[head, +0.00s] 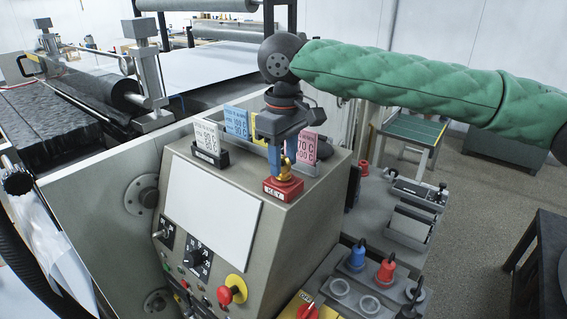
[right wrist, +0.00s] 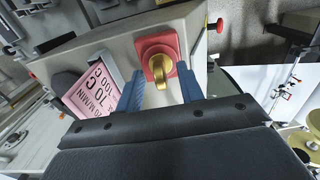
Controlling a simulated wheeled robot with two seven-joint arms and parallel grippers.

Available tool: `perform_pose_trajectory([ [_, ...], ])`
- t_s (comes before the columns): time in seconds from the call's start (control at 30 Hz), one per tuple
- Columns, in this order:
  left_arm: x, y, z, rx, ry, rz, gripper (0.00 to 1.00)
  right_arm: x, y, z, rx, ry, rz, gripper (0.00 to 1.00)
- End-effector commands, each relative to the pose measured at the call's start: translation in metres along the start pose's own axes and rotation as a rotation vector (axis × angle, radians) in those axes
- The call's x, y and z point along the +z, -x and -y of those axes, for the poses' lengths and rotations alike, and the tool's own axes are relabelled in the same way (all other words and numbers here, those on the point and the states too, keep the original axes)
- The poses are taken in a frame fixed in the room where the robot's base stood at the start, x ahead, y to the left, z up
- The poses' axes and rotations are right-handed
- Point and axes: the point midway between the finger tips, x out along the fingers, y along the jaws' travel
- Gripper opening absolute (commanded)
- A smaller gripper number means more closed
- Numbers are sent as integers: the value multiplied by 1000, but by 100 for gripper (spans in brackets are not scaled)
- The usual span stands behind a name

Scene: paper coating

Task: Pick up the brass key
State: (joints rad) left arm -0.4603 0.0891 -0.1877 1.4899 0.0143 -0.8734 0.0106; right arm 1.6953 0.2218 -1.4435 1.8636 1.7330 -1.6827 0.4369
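The brass key (head: 285,174) stands upright in a red block (head: 283,188) with a white label, on top of the grey control console. In the right wrist view the key (right wrist: 159,72) shows its rounded bow against the red block (right wrist: 158,44). My right gripper (head: 282,160) points down over the key from above. Its two blue fingers (right wrist: 160,88) are apart, one on each side of the key, with visible gaps, so it is open. My left gripper is in neither view.
Upright cards stand beside the key: white (head: 209,137), blue (head: 236,122) and pink (head: 302,147). A blank white panel (head: 210,205) covers the console's sloped face, above knobs and a red mushroom button (head: 228,294). Blue (head: 356,257) and red (head: 386,270) bottles stand at lower right.

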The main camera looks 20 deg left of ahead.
Motion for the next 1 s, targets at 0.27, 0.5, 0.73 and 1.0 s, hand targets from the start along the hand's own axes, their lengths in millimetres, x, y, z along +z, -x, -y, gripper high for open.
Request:
perform_pose_trajectory([
  [0.27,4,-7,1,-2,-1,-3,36,0,-8,0,0,1,0,38],
  [0.5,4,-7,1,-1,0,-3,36,0,-8,0,0,1,0,12],
  [0.73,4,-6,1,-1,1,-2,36,0,-8,0,0,1,0,0],
  [1.0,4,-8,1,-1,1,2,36,0,-4,0,1,0,-1,0],
])
